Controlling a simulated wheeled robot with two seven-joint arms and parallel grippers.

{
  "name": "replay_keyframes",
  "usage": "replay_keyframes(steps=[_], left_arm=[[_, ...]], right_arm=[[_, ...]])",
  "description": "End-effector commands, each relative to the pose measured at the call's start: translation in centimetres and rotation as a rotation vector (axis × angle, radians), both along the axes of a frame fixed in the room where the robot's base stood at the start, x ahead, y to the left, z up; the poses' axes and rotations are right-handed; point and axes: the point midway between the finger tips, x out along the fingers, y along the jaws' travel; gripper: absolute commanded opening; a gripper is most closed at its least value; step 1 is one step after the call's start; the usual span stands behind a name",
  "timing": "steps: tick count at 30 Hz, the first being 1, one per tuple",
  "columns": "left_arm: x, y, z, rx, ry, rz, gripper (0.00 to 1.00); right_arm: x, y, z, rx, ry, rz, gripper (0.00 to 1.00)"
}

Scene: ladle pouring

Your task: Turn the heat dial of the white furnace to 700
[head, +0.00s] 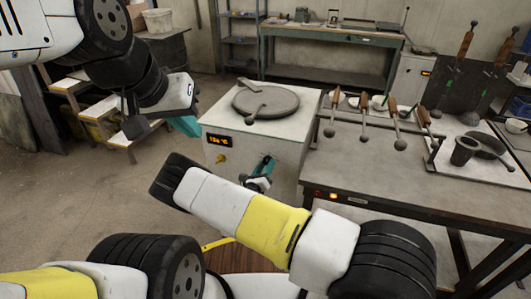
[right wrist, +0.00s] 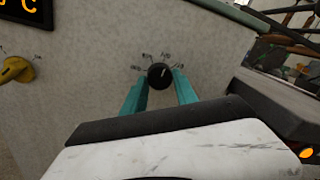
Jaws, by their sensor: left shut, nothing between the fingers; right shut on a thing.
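The white furnace (head: 232,174) stands in the middle of the head view, with an orange-lit display (head: 220,140) on its front. Its black heat dial (right wrist: 160,76) shows in the right wrist view, with small labels in an arc above it, too small to read surely. The dial's pale mark tilts up and to the right. My right gripper (head: 265,164) is at the furnace front; in the right wrist view its teal fingers (right wrist: 160,82) sit on both sides of the dial, shut on it. My left gripper (head: 187,125) is shut and empty, left of the furnace.
A round lid (head: 265,102) lies on the furnace top. A yellow knob (right wrist: 17,69) sits left of the dial, under the display. A dark table (head: 380,170) with several ladles is close on the right. Wooden-topped steps (head: 92,110) stand at the left.

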Motion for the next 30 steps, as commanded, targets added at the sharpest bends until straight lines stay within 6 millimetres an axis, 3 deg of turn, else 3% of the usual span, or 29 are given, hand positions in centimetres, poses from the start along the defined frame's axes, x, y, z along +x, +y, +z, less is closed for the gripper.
replay_keyframes(steps=[20,21,23,24,30], left_arm=[[0.00,0.00,0.00,0.000,0.000,0.000,0.00],[0.00,0.00,0.00,0.000,0.000,0.000,0.00],[0.00,0.00,0.00,0.000,0.000,0.000,0.00],[0.00,0.00,0.00,0.000,0.000,0.000,0.00],[0.00,0.00,0.00,0.000,0.000,0.000,0.00]], right_arm=[[-0.05,0.04,-0.03,-0.065,0.022,0.001,0.00],[-0.04,0.03,-0.03,-0.065,0.022,0.001,0.40],[-0.04,0.03,-0.03,-0.065,0.022,0.001,0.52],[-0.04,0.02,-0.03,-0.065,0.022,0.001,0.56],[-0.03,0.01,-0.02,-0.064,0.021,0.001,0.56]])
